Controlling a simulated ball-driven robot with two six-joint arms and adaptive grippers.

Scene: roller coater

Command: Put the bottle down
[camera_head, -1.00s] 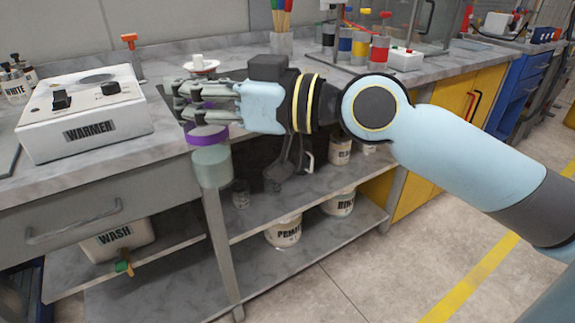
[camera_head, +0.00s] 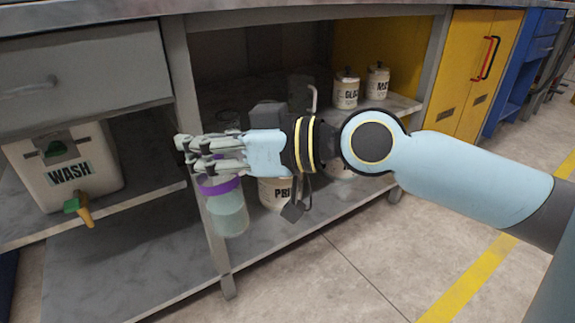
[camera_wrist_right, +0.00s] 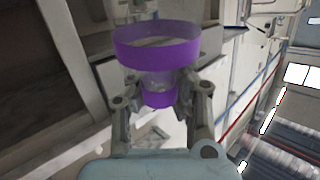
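A clear bottle (camera_head: 227,212) with pale liquid and a purple band hangs below my right gripper (camera_head: 190,152) in the head view. The bottle is close to upright, slightly tilted. In the right wrist view the bottle's purple rim (camera_wrist_right: 157,46) shows between the fingers of my right gripper (camera_wrist_right: 160,92), which are closed around its neck. In the head view the bottle appears in front of the bench's leg and lower shelf; I cannot tell whether it touches anything. My left gripper is not in view.
A WASH container (camera_head: 68,172) with a tap stands on the shelf at left. A grey leg (camera_head: 190,100) divides the bench. Labelled jars (camera_head: 346,90) stand on the upper shelf at right. The lower shelf (camera_head: 130,250) is bare at left. Yellow cabinet doors (camera_head: 480,70) are at right.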

